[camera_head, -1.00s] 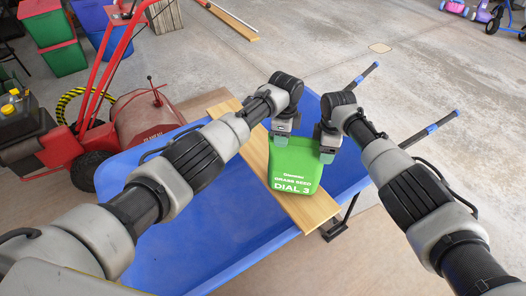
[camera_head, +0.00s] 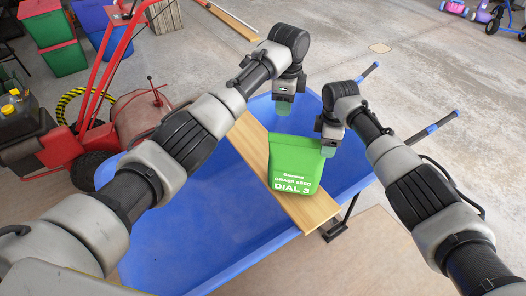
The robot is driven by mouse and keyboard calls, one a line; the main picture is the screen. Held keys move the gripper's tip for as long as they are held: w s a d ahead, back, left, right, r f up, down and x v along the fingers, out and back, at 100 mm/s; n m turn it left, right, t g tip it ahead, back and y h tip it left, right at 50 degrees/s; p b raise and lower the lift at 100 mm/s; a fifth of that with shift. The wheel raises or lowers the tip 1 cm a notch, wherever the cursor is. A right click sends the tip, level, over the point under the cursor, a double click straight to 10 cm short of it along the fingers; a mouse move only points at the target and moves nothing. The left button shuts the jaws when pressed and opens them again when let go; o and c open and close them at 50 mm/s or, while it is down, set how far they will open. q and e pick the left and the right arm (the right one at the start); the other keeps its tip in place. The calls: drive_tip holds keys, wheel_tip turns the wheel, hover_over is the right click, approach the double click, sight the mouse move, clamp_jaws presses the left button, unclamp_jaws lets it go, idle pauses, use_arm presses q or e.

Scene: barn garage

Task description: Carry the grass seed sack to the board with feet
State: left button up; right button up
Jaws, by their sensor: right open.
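The green grass seed sack (camera_head: 292,172), with white lettering, stands on a wooden board (camera_head: 308,210) that lies across a blue tub-like body.
The blue tub (camera_head: 235,245) has blue-gripped handles (camera_head: 440,124) reaching to the right. A red machine (camera_head: 140,122) with a roller stands at the left. Stacked bins (camera_head: 52,40) are behind it.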

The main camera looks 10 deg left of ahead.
wheel_tip(320, 180, up, 9)
drive_tip(key=shift+r, duration=0.1)
idle(0.7)
